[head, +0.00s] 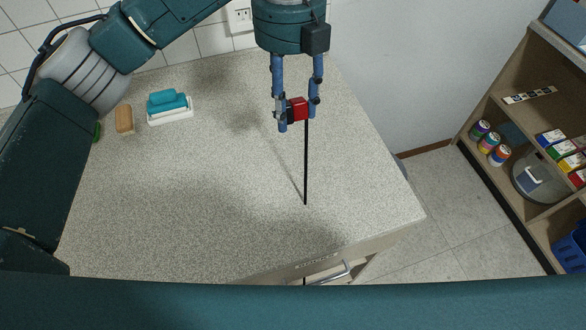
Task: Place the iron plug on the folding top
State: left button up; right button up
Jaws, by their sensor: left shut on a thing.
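My left gripper (297,128) points down over the speckled grey folding top (190,200). Its fingers are shut on the iron plug (298,108), a small red block. A straight black cord (306,165) runs down from the plug in the picture, and its lower end meets a thin shadow line on the top near the front. The plug is held above the top, apart from it. The iron itself is not clearly in view. My right gripper is not in view.
A white dish with teal pieces (168,105) and a brown brush-like block (124,119) sit at the back left of the top. A wall outlet (240,16) is behind. A handle (330,275) shows below the front edge. Shelves (520,130) with cans and boxes stand right. The middle is clear.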

pick_arm(q)
jog(key=p, duration=0.4)
send_over(292, 175)
jog(key=f, duration=1.5)
jog(key=shift+w+f, duration=0.1)
jog(key=shift+w, duration=0.1)
notch_tip(292, 175, down, 4)
jog(key=shift+p, duration=0.55)
jog(key=shift+f, duration=0.1)
jog(key=shift+f, duration=0.15)
jog(key=o, duration=1.1)
